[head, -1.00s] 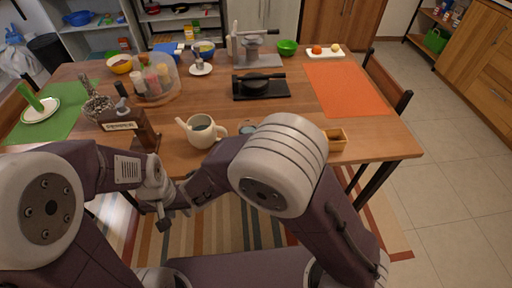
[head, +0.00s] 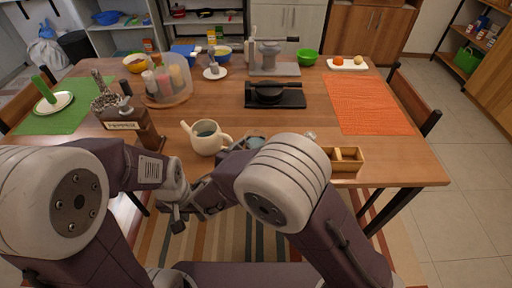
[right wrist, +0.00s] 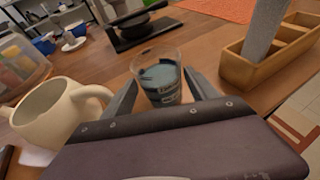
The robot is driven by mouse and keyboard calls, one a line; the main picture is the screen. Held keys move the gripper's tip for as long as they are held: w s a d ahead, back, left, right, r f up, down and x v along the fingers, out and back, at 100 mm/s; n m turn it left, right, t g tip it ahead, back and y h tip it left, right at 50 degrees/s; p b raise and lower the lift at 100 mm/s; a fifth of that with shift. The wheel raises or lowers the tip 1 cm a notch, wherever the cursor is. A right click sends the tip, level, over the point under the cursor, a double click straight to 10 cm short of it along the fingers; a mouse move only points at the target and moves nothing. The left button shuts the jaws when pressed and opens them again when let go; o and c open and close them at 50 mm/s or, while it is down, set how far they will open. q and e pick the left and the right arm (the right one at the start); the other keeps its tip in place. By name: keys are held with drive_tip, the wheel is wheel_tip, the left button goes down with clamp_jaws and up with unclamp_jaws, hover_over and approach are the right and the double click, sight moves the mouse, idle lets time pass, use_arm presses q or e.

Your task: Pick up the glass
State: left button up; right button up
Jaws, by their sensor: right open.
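The glass (right wrist: 160,82) is a clear, short tumbler with dark markings, standing on the table in the right wrist view. My right gripper (right wrist: 161,84) is open, with one finger on each side of the glass; I cannot tell whether they touch it. In the head view only part of the glass (head: 256,140) shows behind my right arm, and the right fingertips are mostly hidden. My left gripper (head: 176,205) is low, in front of the table edge, near my right wrist. Its jaws are too unclear to read.
A cream teapot (right wrist: 55,115) stands close left of the glass. A wooden compartment box (right wrist: 262,62) is to the right, near the front edge. A black press (head: 273,93) lies farther back. An orange mat (head: 367,105) covers the table's right side.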

sight(258, 141)
drive_tip(key=b+x, duration=0.1)
drive_tip(key=x, duration=0.3)
drive_tip(key=shift+w+d, duration=0.1)
drive_tip(key=shift+d, duration=0.1)
drive_tip(key=shift+w+d, duration=0.1)
drive_tip(key=shift+w, duration=0.25)
drive_tip(key=shift+s, duration=0.1)
drive_tip(key=shift+c, duration=1.2)
clamp_jaws()
drive_tip(key=shift+r, duration=0.15)
drive_tip(key=shift+r+p, duration=1.7)
drive_tip(key=shift+r, duration=3.2)
